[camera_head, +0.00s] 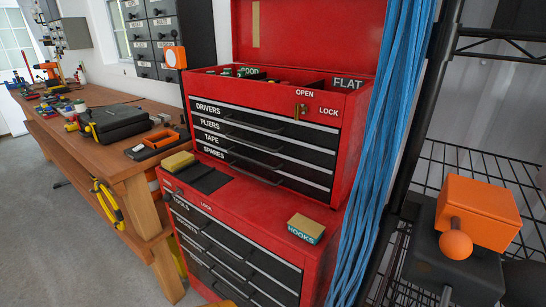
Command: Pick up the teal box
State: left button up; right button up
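A small box marked HOOKS (306,228) lies on the top of the lower red tool chest (270,205), toward its right front edge. Its upper face is tan and its lettered front side is teal. Nothing touches it from above. Neither of my grippers shows in the head view.
The upper red tool chest (345,130) stands behind the box. Blue cords (385,130) hang just to its right. A wire rack (450,165) at the right holds an orange block (480,205). A yellow item (178,161) lies on the chest's left. A wooden workbench (120,165) stands farther left.

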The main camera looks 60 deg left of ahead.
aim_at(309, 231)
jog(key=u, duration=1.7)
